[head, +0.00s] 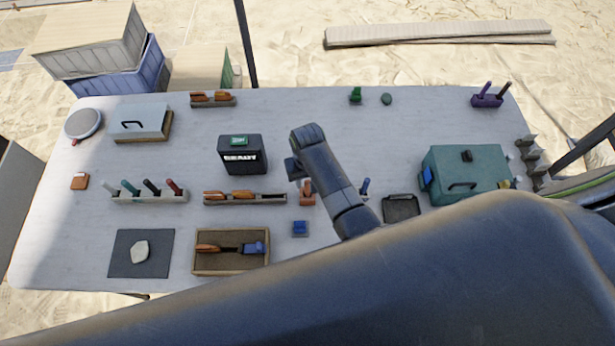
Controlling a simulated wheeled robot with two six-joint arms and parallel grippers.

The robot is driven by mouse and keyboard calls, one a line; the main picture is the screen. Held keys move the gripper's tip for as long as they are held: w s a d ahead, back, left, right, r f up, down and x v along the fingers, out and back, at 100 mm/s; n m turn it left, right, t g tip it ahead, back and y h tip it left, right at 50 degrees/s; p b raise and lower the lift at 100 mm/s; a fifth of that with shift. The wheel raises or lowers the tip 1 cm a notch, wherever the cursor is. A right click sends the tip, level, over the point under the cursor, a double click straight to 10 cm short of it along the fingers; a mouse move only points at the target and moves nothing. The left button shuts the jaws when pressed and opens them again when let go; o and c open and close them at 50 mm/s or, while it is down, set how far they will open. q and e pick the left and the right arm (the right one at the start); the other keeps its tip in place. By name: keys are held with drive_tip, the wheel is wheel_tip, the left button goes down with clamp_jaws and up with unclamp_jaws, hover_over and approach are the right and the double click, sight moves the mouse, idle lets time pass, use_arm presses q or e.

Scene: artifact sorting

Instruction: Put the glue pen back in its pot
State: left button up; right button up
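My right arm comes in from the lower right over the table, and its gripper (296,170) is above the middle of the table, mostly hidden by my own wrist. I cannot see whether its fingers are open or shut. An orange-brown piece (307,194) shows just below it; I cannot tell whether they touch. A small upright blue pen-like thing (365,185) stands right of my forearm, its base partly hidden. I cannot tell for sure which thing is the glue pen or its pot. My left gripper is not in view.
A rack (150,196) holds several upright tools at left. A wooden tray (232,270) holds orange and blue pieces. A black box (243,154), a small blue block (300,228), a dark tray (401,208) and a green case (466,174) surround the middle. The table's upper middle is fairly clear.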

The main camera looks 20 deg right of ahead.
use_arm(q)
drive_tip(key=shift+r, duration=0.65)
use_arm(e)
wheel_tip(320, 180, up, 6)
drive_tip(key=shift+r, duration=0.25)
